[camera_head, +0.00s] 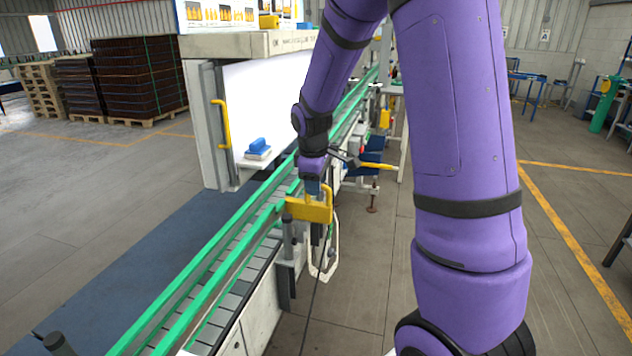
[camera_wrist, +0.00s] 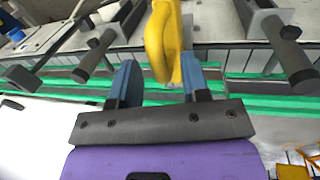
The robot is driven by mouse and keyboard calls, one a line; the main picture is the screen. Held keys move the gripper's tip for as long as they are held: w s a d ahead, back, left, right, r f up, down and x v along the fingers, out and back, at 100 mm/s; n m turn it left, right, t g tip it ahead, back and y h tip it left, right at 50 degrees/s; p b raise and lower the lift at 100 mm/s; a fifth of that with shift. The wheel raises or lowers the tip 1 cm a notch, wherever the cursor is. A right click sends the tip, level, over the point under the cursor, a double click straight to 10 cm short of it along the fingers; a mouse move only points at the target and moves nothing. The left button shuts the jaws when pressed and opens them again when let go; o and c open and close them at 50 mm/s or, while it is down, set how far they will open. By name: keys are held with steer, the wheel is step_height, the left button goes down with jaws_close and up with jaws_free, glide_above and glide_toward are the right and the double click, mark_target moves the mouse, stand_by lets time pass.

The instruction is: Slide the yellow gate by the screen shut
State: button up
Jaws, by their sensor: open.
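The yellow gate (camera_head: 310,209) sits at the near rail of the conveyor, across from the white screen (camera_head: 270,95). My gripper (camera_head: 313,188) is just above and behind it, pointing down, with its fingers partly hidden. In the wrist view, the gate's yellow upright part (camera_wrist: 164,40) reaches between the two blue fingers of my gripper (camera_wrist: 158,66). The fingers are apart, one on each side of it. The right finger looks very close to the yellow part; I cannot tell whether it touches.
The green-railed conveyor (camera_head: 215,265) runs from lower left to the back. A cabinet with a yellow handle (camera_head: 222,124) and a blue-handled tool (camera_head: 258,149) stands left of it. Dark posts (camera_wrist: 283,50) flank the gate in the wrist view.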

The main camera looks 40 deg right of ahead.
jaws_close()
glide_above(292, 200)
steer(key=shift+d+r, duration=0.1)
steer(key=shift+d, duration=0.05)
jaws_free()
steer(key=shift+w, duration=0.1)
step_height(292, 200, up, 10)
steer(key=s+a, duration=0.1)
steer(key=a, duration=0.1)
steer(key=shift+s+r, duration=0.15)
steer(key=shift+r, duration=0.1)
stand_by(0.3)
